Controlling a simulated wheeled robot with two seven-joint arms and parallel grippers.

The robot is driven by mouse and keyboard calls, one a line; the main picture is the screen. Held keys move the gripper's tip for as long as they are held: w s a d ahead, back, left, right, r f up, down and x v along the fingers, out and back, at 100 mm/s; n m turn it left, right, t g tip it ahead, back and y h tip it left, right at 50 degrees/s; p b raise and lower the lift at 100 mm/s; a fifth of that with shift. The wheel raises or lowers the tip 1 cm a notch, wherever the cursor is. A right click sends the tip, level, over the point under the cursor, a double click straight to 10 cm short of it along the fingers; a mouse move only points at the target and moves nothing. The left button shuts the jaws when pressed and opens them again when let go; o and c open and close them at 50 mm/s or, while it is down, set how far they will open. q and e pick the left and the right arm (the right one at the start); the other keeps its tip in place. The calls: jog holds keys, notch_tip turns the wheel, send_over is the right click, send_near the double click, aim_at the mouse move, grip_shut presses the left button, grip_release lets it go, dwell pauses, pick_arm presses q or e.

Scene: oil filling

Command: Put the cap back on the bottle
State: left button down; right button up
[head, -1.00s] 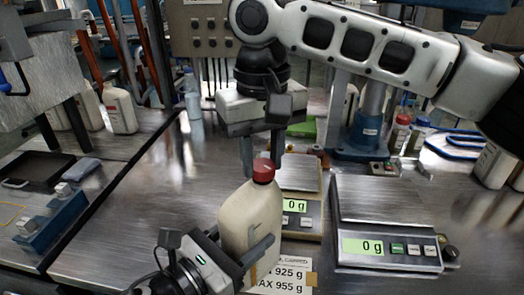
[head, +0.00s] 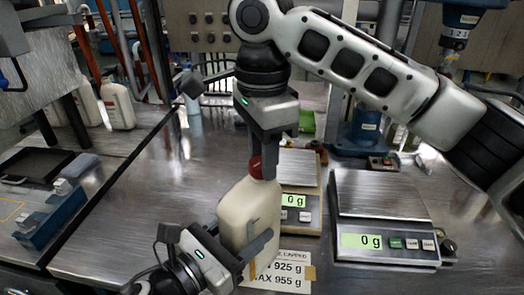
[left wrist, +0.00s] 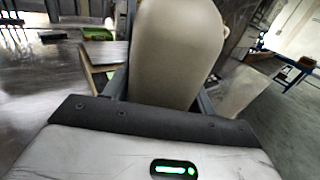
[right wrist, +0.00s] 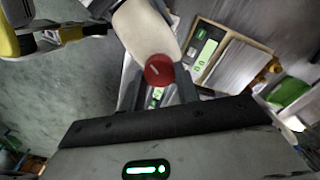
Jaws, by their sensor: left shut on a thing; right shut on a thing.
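The cream bottle (head: 248,212) stands at the front of the metal table, and it also shows in the left wrist view (left wrist: 178,50). My left gripper (head: 246,250) is shut on the bottle's body from the front. The red cap (head: 256,168) sits at the bottle's mouth, and it shows from above in the right wrist view (right wrist: 158,70). My right gripper (head: 264,160) comes down from above, shut on the cap. Its finger hides part of the cap in the head view. I cannot tell how tightly the cap is seated.
Two scales stand to the right of the bottle, a small one (head: 299,213) close behind it and a larger one (head: 385,241), both reading 0 g. A printed label (head: 290,256) lies at the front. Other white bottles (head: 117,105) and a blue tool (head: 60,208) are at left.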

jog(key=m, duration=0.4)
jog(key=shift+m, duration=0.3)
jog(key=o, duration=0.9)
jog(key=shift+r, duration=2.3)
